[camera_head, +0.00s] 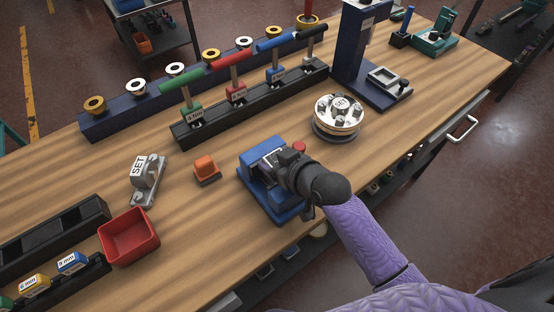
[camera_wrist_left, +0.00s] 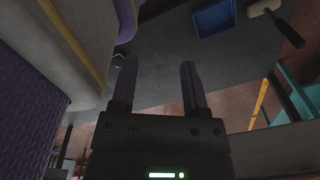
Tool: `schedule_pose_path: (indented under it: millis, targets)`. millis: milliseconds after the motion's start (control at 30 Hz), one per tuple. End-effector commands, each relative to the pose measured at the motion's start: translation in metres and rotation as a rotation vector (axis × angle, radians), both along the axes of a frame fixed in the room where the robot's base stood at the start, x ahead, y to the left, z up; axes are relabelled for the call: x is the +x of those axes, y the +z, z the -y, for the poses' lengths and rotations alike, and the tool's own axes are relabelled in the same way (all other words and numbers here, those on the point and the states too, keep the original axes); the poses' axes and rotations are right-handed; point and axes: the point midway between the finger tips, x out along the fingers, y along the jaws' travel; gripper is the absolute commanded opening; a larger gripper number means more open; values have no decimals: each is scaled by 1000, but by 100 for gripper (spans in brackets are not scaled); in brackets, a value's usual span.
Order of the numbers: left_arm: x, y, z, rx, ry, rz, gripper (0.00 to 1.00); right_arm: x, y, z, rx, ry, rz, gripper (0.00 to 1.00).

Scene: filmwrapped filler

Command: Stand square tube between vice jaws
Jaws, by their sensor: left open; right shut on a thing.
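The blue vice (camera_head: 262,196) stands near the front edge of the bench. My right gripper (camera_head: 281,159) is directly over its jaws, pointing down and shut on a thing. That thing is mostly hidden by the gripper and wrist; from its place at the jaws I take it for the square tube. I cannot tell whether it is upright or touches the jaws. My left gripper (camera_wrist_left: 158,66) is open and empty in the left wrist view, away from the bench top. It does not show in the head view.
Left of the vice are an orange block (camera_head: 205,167), a clamp marked SET (camera_head: 146,180) and a red bin (camera_head: 129,236). A round metal fixture (camera_head: 338,119) stands right of it. Behind are a rack of coloured-handled tools (camera_head: 256,101) and a blue press (camera_head: 355,45).

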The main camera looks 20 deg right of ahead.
Motion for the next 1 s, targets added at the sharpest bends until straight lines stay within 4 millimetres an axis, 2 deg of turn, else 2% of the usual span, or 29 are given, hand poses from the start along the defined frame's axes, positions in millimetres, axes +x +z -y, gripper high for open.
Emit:
schedule_pose_path:
  millis: [100, 133, 233, 500, 567, 800, 1000]
  targets:
    - [0, -2, 3, -4, 1, 0, 59, 0, -3, 0, 1, 0, 2, 0]
    - [0, -1, 4, -6, 2, 1, 59, 0, -3, 0, 0, 0, 0, 80]
    - [1, -1, 6, -11, 2, 2, 59, 0, -2, 0, 0, 0, 0, 100]
    - [2, 1, 10, -17, 2, 5, 59, 0, 1, 0, 0, 0, 0, 100]
    - [2, 4, 10, -17, 2, 5, 59, -5, 4, 2, -1, -1, -1, 100]
    - [3, 22, 7, -12, 1, 8, 59, -51, 33, 18, -1, 1, -2, 100]
    - [3, 30, 3, -7, 2, 9, 59, -86, 51, 31, -2, 0, -3, 100]
